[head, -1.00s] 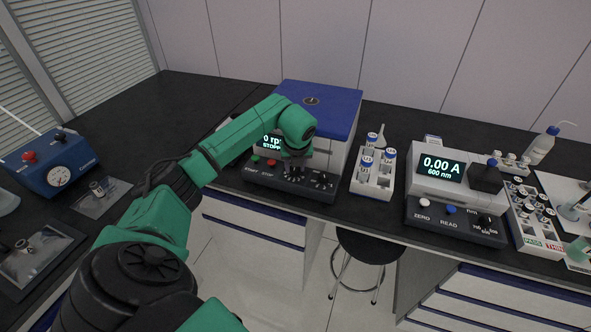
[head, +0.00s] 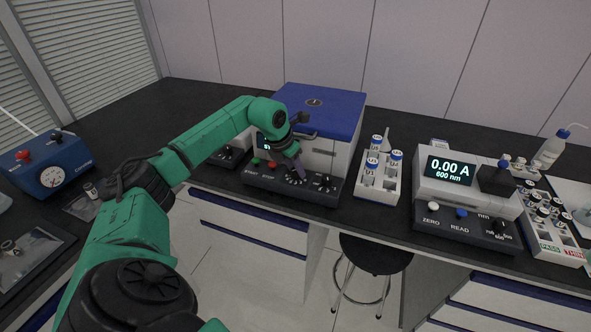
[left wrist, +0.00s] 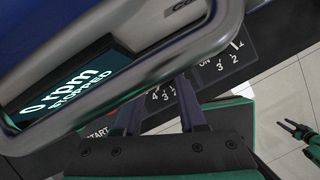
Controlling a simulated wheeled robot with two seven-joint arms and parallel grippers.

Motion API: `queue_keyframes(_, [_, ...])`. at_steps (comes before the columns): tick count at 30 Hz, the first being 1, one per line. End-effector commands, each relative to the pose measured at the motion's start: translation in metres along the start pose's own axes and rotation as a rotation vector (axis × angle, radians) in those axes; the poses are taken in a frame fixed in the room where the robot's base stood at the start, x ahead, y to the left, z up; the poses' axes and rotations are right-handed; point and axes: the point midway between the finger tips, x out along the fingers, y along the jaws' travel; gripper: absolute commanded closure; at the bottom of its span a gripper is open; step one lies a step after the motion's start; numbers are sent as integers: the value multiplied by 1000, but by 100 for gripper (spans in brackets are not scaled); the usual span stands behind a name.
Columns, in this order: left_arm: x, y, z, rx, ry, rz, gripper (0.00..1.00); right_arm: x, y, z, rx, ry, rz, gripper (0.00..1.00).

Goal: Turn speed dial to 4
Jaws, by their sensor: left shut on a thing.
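The centrifuge (head: 322,125) is a white box with a blue lid and a dark front control panel (head: 268,184). The panel has green START and red STOP buttons and two black dials with numbered scales. My left gripper (head: 295,174) points down at the left dial (head: 297,181) and is shut on it. The right dial (head: 325,183) is free beside it. In the left wrist view, the fingers (left wrist: 172,105) cover much of the held dial, so its setting cannot be read. Its display (left wrist: 70,85) reads 0 rpm STOPPED. What looks like my right gripper (left wrist: 292,129) shows small at the right edge there.
A white tube rack (head: 377,183) stands right of the centrifuge. Further right is a photometer (head: 465,190) reading 0.00 A, 600 nm. A blue gauge box (head: 50,170) stands at the left. A black stool (head: 376,252) is below the bench edge.

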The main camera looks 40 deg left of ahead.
Motion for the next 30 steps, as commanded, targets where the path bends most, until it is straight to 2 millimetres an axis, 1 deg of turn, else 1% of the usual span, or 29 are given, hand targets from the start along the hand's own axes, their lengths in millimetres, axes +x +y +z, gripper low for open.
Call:
queue_keyframes(9, [-1, 2, 1, 88, -3, -35, 100, 1, -1, 0, 0, 0, -1, 50])
queue_keyframes(22, [-1, 2, 1, 97, -3, -39, 100, 1, 0, 0, 0, 1, -1, 50])
queue_keyframes(23, [-1, 2, 1, 97, -3, -39, 56, 1, 0, 0, 0, 1, -1, 50])
queue_keyframes(24, [-1, 2, 1, 97, -3, -39, 41, 1, 0, 0, 0, 1, -1, 50])
queue_keyframes(25, [-1, 2, 1, 97, -3, -39, 30, 1, 0, 0, 0, 1, -1, 50])
queue_keyframes(30, [-1, 1, 1, 97, -1, -39, 30, 1, 0, 0, 0, 1, -1, 50])
